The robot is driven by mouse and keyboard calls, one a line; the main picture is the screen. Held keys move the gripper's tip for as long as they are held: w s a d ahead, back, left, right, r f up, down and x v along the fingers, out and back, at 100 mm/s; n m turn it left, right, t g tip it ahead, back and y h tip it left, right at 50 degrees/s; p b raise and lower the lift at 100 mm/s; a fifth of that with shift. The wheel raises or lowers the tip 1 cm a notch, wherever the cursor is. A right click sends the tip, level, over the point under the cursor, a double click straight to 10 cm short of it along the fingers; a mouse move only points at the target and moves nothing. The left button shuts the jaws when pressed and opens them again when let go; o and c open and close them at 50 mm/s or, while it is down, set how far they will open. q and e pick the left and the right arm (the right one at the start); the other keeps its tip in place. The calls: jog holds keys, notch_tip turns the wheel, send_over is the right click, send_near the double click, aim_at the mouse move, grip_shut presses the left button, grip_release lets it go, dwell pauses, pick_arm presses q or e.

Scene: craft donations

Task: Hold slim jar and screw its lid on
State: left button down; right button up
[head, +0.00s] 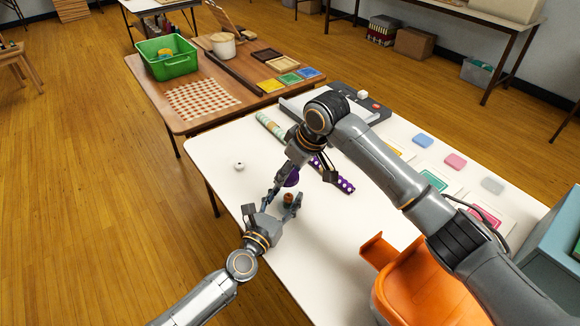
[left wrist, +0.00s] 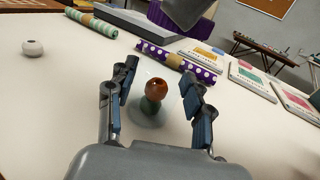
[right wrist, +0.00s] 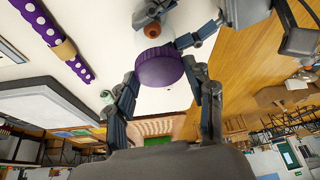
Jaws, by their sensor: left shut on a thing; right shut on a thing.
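The slim jar is clear glass and hard to make out, with a red-brown ball and a dark green piece inside.
A purple dotted roll (head: 332,174) and a pale green roll (head: 270,126) lie behind the grippers. A small white pot (head: 239,166) stands to the left. An orange chair (head: 425,285) is at the near right edge. The table's left part is mostly clear.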

aim_at(288, 179)
jog(key=shift+f, duration=0.15)
jog(key=shift+f, duration=0.75)
jog(key=shift+f, duration=0.6)
dwell(0.3)
jog(key=m, duration=0.2)
jog(key=m+t+h, duration=0.1)
jog(key=m, duration=0.1)
jog(key=m+h, duration=0.1)
jog(key=m, duration=0.1)
jog(key=shift+s+a, duration=0.2)
jog(key=shift+a, duration=0.2)
jog(key=m, duration=0.1)
jog(key=m+h, duration=0.1)
jog(key=m, duration=0.1)
jog(key=m+h, duration=0.1)
jog(key=m, duration=0.1)
jog(key=shift+a+t, duration=0.3)
jog(key=m+h, duration=0.1)
jog(key=m, duration=0.1)
jog(key=m+h, duration=0.1)
jog(key=m, duration=0.2)
jog(key=shift+w+a+m, duration=0.1)
jog(key=shift+m, duration=0.2)
jog(key=m+g+h, duration=0.1)
jog(key=m, duration=0.2)
jog(key=shift+w, duration=0.1)
